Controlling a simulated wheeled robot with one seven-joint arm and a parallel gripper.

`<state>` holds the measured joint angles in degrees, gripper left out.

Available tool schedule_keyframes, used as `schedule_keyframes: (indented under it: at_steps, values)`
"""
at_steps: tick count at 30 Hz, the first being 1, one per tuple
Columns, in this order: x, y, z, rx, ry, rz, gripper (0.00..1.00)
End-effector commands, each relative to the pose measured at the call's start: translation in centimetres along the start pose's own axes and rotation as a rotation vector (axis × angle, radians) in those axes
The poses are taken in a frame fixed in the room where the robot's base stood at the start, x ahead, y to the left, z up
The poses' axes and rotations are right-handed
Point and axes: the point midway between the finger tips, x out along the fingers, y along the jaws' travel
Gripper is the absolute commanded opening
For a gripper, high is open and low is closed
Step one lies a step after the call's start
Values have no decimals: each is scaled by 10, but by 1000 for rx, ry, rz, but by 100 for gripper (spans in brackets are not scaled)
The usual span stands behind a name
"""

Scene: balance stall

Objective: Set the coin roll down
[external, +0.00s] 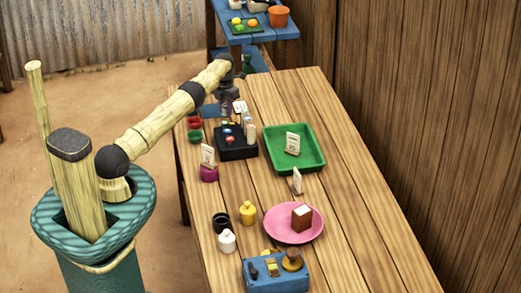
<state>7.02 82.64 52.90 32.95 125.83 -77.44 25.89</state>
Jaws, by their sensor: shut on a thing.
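My gripper (227,108) points down over the far left part of the wooden table, just behind the black box (238,153). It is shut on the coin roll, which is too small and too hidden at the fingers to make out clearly. I cannot tell whether the roll touches anything below it. The black box holds small red, blue and white pieces, with pale upright cylinders (250,133) at its right side.
A green tray (312,158) with a card stands right of the box. Red and green bowls (195,137) sit at the left edge. Nearer are a pink plate (285,233) with a brown block (302,219), small jars (248,212) and a blue box (280,277). The table's right side is clear.

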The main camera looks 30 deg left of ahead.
Motion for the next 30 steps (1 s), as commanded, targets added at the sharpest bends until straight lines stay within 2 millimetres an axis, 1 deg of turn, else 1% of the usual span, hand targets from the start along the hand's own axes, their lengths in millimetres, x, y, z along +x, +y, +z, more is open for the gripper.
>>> schedule_keyframes:
  at_steps: [1, 3, 5, 16, 17, 18, 20, 30]
  values:
    - [8, 0, 0, 0, 2, 0, 0]
    - [16, 1, 0, 0, 2, 0, 0]
    - [21, 1, 0, 0, 1, 0, 0]
    - [25, 0, 0, 0, -1, 1, 0]
    - [25, 0, 0, 0, 0, 1, 30]
    - [25, 0, 0, 0, 0, 1, 38]
    - [25, 0, 0, 0, 0, 1, 48]
    - [22, 0, 0, 0, 0, 0, 48]
